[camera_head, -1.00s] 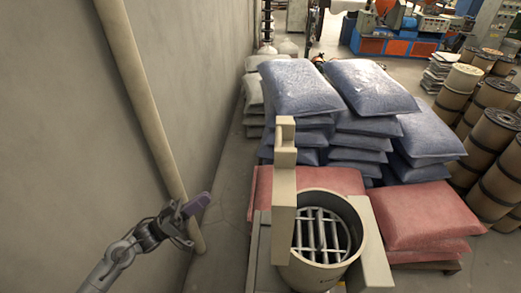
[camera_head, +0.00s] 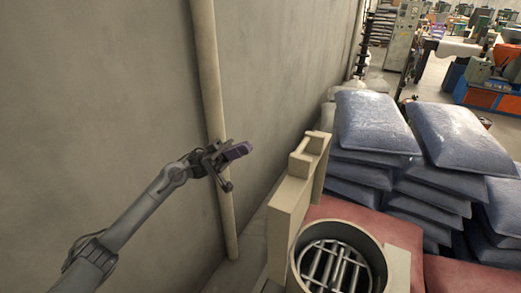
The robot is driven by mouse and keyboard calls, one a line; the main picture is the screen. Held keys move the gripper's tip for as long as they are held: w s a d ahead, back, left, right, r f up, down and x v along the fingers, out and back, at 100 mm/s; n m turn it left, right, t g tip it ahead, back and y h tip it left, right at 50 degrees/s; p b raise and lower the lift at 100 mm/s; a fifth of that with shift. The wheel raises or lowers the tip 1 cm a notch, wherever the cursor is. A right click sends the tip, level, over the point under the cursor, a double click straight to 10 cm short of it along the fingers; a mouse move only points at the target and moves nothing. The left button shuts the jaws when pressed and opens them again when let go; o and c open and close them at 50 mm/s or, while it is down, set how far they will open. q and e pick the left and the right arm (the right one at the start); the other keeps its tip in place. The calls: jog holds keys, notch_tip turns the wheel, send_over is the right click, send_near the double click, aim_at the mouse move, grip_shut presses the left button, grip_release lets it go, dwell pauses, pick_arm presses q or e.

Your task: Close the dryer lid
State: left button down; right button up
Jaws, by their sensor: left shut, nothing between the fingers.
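The dryer (camera_head: 342,262) is a beige round hopper with a metal grate inside, at the bottom right of centre. Its beige lid (camera_head: 291,215) stands up, open, along the hopper's left side, with a handle-like bracket (camera_head: 311,146) at its top. My left gripper (camera_head: 243,149) has purple fingers and is shut and empty. In the picture it is to the left of the lid's upper part, in front of the wall, touching nothing that I can see. My right gripper is out of view.
A grey wall (camera_head: 110,90) with a vertical beige pipe (camera_head: 207,75) is close on the left, behind my left arm. Blue sacks (camera_head: 375,123) are stacked beyond the dryer, on red sacks (camera_head: 350,212). Machines (camera_head: 485,85) stand far back right.

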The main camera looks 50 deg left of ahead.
pick_arm(q)
jog(key=d+f+p+x, duration=0.1)
jog(key=p+x, duration=0.4)
jog(key=x, duration=0.6)
jog(key=shift+w+d+f, duration=0.3)
jog(key=shift+d+f, duration=0.05)
jog(key=shift+f, duration=0.15)
jog(key=shift+d, duration=0.1)
